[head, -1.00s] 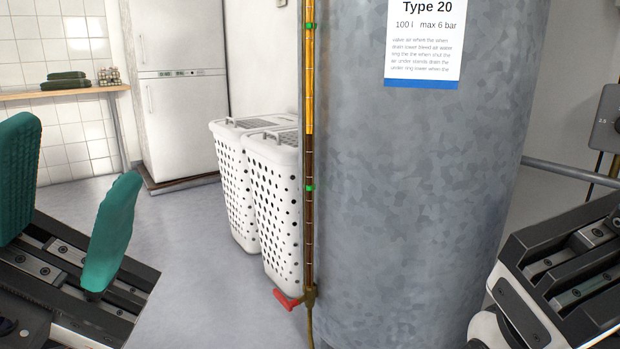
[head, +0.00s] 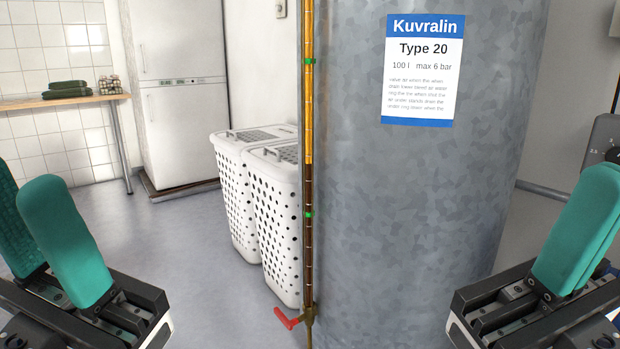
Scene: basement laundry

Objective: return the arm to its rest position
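My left gripper (head: 38,205) is at the lower left of the head view. Its two green padded fingers stand apart with nothing seen between them. My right gripper (head: 592,200) is at the lower right. Its green fingers overlap from this angle, so the gap between them is hidden. No object shows in it.
A large galvanised tank (head: 420,210) with a label fills the centre right. A sight tube (head: 309,130) with a red-handled tap (head: 286,318) runs down its left side. White perforated hampers (head: 275,210), a fridge (head: 180,110) and a wooden counter (head: 75,99) stand behind. Floor at left centre is clear.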

